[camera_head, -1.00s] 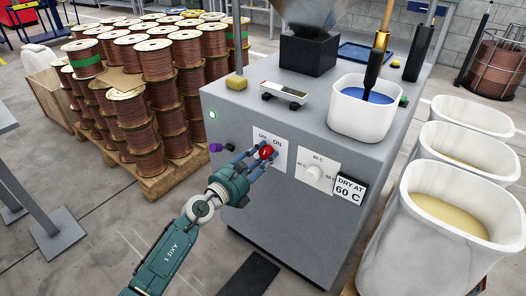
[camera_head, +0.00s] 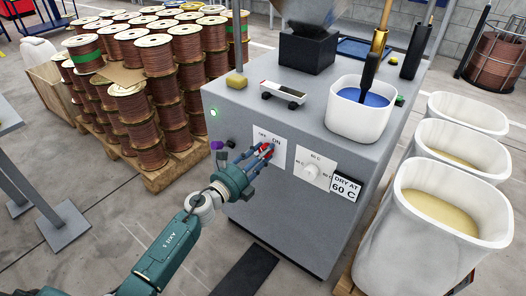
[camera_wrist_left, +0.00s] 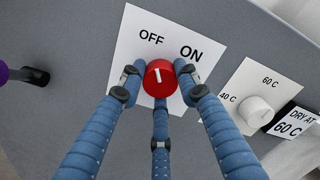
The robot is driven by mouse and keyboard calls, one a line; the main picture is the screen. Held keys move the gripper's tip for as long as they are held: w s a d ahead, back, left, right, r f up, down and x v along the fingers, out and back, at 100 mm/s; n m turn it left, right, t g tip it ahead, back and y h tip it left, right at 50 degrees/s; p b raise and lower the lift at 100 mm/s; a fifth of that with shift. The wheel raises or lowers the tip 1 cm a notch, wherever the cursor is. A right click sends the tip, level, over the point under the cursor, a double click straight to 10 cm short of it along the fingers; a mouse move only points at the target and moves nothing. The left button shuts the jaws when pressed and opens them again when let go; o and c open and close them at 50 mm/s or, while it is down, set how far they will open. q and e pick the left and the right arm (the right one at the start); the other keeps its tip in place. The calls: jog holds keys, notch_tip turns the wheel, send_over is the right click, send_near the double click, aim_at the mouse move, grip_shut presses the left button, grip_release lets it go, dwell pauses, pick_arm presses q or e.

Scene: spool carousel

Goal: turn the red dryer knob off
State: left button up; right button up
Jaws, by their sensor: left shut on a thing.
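The red dryer knob (camera_wrist_left: 158,80) sits on a white plate (camera_wrist_left: 135,50) marked OFF and ON, on the front of the grey dryer. In the left wrist view its white mark points up and slightly left, between the two words. My left gripper (camera_wrist_left: 160,92) has its blue fingers closed around the knob, two at the sides and one below. In the head view the left gripper (camera_head: 262,155) covers part of the knob (camera_head: 267,150). My right gripper is not in view.
A white temperature dial (camera_head: 311,172) and a DRY AT 60 C sign (camera_head: 346,187) are right of the knob. A purple-tipped lever (camera_head: 217,145) is left of it. Copper spools (camera_head: 150,105) stand left, white bins (camera_head: 450,210) right.

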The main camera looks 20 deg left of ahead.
pick_arm(q)
jog(key=shift+w+a+r+n, duration=0.25)
jog(key=shift+a+r+n, duration=0.05)
jog(key=shift+r+n, duration=0.2)
jog(key=o, duration=1.1)
jog(key=shift+f, duration=0.1)
jog(key=shift+o, duration=0.2)
jog(key=shift+s+f, duration=0.1)
jog(key=shift+f, duration=0.05)
jog(key=shift+s+f, duration=0.1)
jog(key=v, duration=1.2)
